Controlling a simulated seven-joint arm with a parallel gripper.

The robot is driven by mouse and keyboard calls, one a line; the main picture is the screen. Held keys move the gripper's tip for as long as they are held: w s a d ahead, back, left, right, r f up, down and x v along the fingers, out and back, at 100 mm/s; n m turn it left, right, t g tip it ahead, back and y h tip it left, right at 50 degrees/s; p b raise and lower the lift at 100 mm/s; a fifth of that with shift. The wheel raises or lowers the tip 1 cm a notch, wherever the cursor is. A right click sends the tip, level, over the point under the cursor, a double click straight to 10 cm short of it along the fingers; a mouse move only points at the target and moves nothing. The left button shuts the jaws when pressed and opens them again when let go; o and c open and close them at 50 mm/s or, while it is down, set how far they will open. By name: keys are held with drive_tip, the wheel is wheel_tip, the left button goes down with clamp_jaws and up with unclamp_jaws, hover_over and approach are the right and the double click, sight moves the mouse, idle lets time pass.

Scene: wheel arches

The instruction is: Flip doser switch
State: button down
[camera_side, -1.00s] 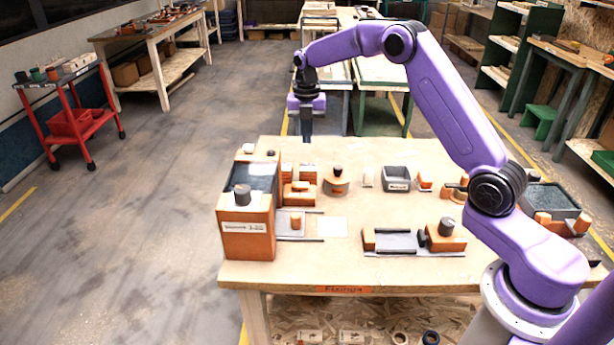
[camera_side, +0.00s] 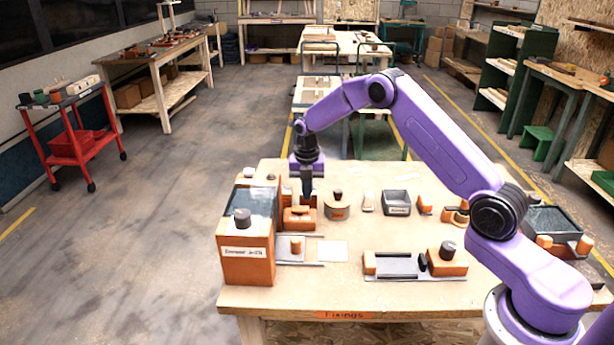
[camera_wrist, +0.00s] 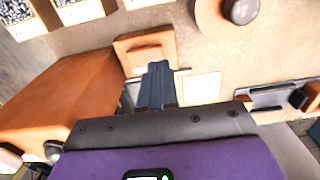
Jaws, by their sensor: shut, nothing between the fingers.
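My gripper (camera_side: 307,193) is shut and empty, pointing down over the left part of the bench, just above a low orange block (camera_side: 298,224). In the wrist view the closed dark fingers (camera_wrist: 159,68) overlap the near edge of that block (camera_wrist: 128,44), which carries a small raised orange bar (camera_wrist: 143,49). Contact cannot be told. A tall orange box (camera_side: 245,266) with a dark top, a dark knob and a white label stands at the left; it also shows in the wrist view (camera_wrist: 75,95). The label is unreadable, so I cannot tell which part is the doser switch.
A round orange piece with a dark knob (camera_side: 337,207) stands to the right of my gripper. A small orange peg (camera_side: 296,246) stands on a grey plate in front. A grey bin (camera_side: 396,201) and a sliding fixture (camera_side: 445,263) are further right. The bench's (camera_side: 345,282) front middle is clear.

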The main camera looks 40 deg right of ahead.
sight(307, 208)
drive_tip(key=shift+f, duration=1.7)
drive_tip(key=shift+d+f, duration=0.1)
drive_tip(key=shift+f, duration=0.1)
drive_tip(key=shift+w+a+r, duration=0.35)
drive_tip(key=shift+w+a, duration=0.1)
drive_tip(key=shift+a, duration=0.1)
wheel_tip(307, 208, up, 14)
drive_tip(key=s+d, duration=0.2)
drive_tip(key=shift+f, duration=0.15)
